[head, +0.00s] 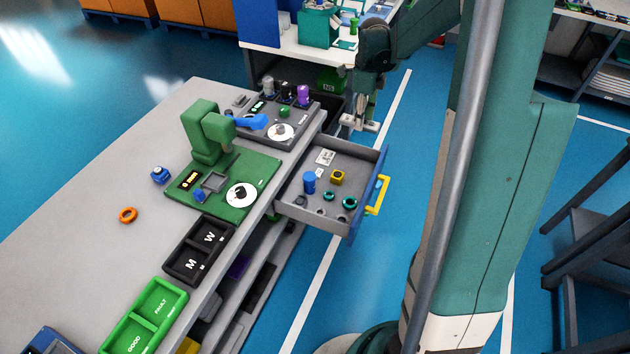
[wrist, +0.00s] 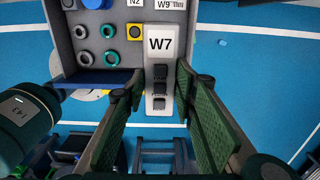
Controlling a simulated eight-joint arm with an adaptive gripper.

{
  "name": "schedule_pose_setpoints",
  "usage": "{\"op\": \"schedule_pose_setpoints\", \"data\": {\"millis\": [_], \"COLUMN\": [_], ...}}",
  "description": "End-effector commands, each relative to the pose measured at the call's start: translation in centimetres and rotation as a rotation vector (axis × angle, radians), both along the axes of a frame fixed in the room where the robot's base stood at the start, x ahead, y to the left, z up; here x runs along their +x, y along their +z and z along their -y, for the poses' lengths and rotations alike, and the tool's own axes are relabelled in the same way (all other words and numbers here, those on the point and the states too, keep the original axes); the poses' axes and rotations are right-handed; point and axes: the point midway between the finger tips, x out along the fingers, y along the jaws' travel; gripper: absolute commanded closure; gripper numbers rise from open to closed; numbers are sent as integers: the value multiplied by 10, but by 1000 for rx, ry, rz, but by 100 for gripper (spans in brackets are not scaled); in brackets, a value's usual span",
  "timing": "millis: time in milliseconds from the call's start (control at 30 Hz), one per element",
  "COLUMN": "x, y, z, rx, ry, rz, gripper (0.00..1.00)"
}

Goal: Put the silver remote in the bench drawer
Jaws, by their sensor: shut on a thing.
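The silver remote (wrist: 160,104) is a pale, long piece with dark buttons and a W7 label at its far end in the wrist view. My gripper (wrist: 158,88) is shut on it, with a green-padded finger on each side. In the head view my gripper (head: 362,108) is beside the far right corner of the bench drawer, with a pale piece at its tips. The bench drawer (head: 367,198) is pulled open, with a blue front and yellow handle. In the wrist view the drawer (wrist: 62,40) lies ahead and left; the remote overlaps its side edge, height gap unclear.
The drawer holds a blue cylinder (head: 309,181), a yellow block (head: 337,178), teal rings (head: 349,203) and pale labels (head: 325,157). The bench top (head: 115,175) carries a green fixture (head: 207,135), a dark device (head: 285,118) and sorting trays (head: 198,250). Blue floor is clear right of the drawer.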

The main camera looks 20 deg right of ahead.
Motion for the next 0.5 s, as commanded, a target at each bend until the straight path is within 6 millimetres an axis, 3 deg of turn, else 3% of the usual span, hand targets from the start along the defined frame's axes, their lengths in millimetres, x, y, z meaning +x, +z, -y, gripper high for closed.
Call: {"op": "schedule_pose_setpoints", "data": {"millis": [200,500], "x": [0,0], "y": [-59,-120], "z": [0,0], "rx": [0,0], "ry": [0,0], "rz": [0,0], "gripper": [86,86]}}
